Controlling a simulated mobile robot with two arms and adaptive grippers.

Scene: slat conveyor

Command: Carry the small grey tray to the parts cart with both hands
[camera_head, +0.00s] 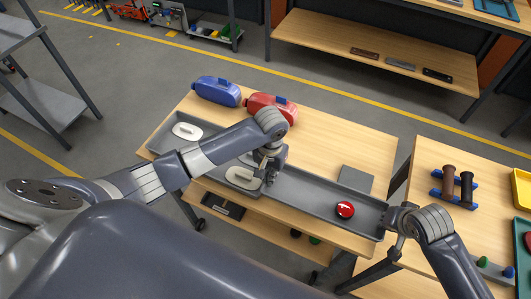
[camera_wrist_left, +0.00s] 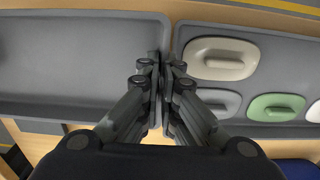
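The small grey tray (camera_head: 315,198) is long and shallow and lies along the front of the wooden table, with a round red part (camera_head: 345,209) inside near its right end. My left gripper (camera_head: 266,172) points down at the tray's left end. In the left wrist view its fingers (camera_wrist_left: 165,75) are nearly together on the tray's end wall. The tray's bare floor also shows there (camera_wrist_left: 80,55). My right gripper (camera_head: 391,218) is at the tray's right end; its fingertips are too small to read. A wooden-topped stand (camera_head: 428,158), likely the parts cart, is on the right.
Another grey tray (camera_head: 158,143) with handled pieces adjoins on the left; the wrist view shows white (camera_wrist_left: 221,58), grey and green (camera_wrist_left: 277,107) ones. Blue (camera_head: 215,91) and red (camera_head: 268,107) cases stand behind. The stand bears dark spools (camera_head: 449,182), a yellow bin (camera_head: 522,188) and a green tray.

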